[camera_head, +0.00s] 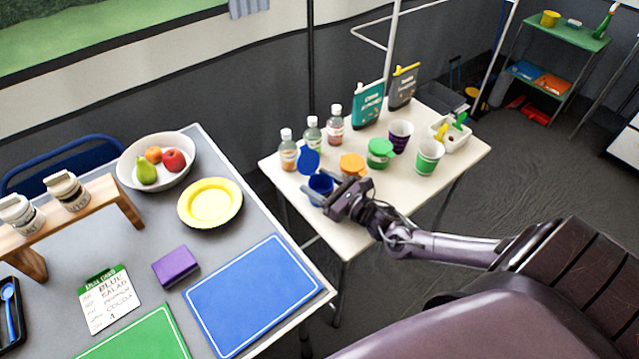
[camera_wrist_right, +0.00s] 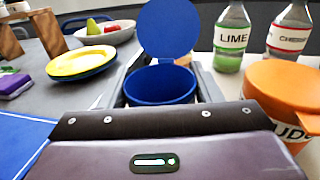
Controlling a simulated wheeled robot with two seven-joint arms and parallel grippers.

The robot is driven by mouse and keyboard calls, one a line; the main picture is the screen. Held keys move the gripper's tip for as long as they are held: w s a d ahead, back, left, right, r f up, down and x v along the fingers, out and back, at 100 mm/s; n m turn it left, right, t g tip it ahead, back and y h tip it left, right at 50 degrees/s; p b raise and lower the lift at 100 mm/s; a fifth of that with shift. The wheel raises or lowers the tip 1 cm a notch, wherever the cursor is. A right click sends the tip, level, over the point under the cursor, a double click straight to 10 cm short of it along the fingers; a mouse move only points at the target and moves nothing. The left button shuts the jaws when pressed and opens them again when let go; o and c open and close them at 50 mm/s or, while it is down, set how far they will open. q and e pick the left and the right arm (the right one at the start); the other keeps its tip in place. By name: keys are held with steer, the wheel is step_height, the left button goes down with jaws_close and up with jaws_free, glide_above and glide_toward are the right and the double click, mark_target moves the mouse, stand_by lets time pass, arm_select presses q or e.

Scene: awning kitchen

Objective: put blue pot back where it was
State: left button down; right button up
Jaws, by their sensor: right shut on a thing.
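The blue pot (camera_head: 320,187) is at the left edge of the small white table (camera_head: 345,248), with its round blue lid (camera_head: 309,162) standing open. In the right wrist view the pot (camera_wrist_right: 160,84) sits between the fingers and its lid (camera_wrist_right: 169,28) is raised behind it. My right gripper (camera_head: 334,194) is shut on the pot. The gripper hides part of the pot and its base, so I cannot tell whether it touches the table. My left gripper is not in view.
An orange-lidded pot (camera_head: 353,165) and a green-lidded pot (camera_head: 380,153) stand close by on the right. Several bottles (camera_head: 312,133) stand behind. On the grey table are a yellow plate (camera_head: 210,204), a fruit bowl (camera_head: 157,160) and a blue mat (camera_head: 254,296).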

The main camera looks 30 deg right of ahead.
steer(key=shift+r, duration=0.1)
steer(key=o, duration=1.1)
steer(key=shift+c, duration=0.2)
steer(key=v, duration=1.2)
